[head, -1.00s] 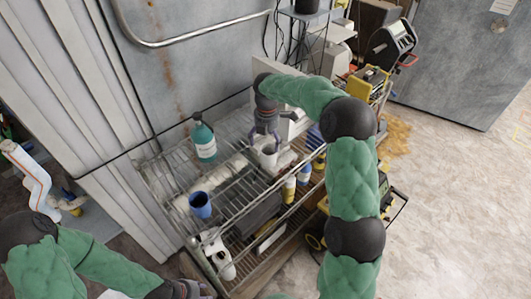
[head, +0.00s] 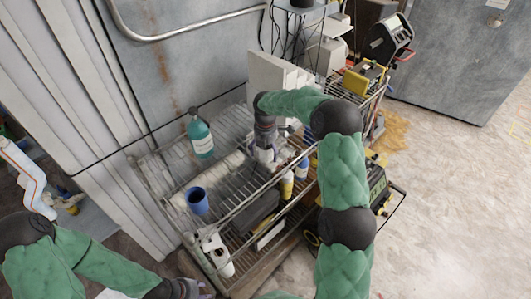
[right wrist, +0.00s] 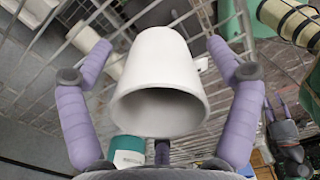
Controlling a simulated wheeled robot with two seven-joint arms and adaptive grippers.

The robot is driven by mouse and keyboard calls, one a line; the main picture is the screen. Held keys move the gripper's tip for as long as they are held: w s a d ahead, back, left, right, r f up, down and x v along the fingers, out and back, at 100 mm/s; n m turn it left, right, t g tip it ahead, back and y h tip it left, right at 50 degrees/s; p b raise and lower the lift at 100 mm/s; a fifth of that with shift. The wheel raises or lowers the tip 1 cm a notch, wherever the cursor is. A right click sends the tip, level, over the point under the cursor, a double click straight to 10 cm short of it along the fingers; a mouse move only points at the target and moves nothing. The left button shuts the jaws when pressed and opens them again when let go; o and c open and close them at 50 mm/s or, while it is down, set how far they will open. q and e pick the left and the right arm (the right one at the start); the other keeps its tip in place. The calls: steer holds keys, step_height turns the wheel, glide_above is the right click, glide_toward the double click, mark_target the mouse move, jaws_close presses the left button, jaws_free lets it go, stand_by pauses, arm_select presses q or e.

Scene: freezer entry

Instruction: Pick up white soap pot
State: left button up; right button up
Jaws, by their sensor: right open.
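The white soap pot (right wrist: 165,65) fills the middle of the right wrist view, its wide mouth facing the camera. My right gripper (head: 267,156) is open over the pot on the wire rack. In the right wrist view the purple fingers stand on either side of the pot, with gaps between them and its wall. In the head view the pot is mostly hidden by the gripper. My left gripper (head: 190,289) is low at the bottom edge of the head view, away from the rack; its fingers are not clear.
On the wire rack (head: 165,190) stand a teal bottle (head: 201,138) and a blue cup (head: 197,201). Yellow and white bottles (head: 287,185) stand close beside the right gripper. White boxes (head: 270,75) are behind it. Open floor lies to the right.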

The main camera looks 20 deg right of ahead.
steer(key=c, duration=1.2)
steer(key=shift+c, duration=0.3)
steer(key=shift+r, duration=0.2)
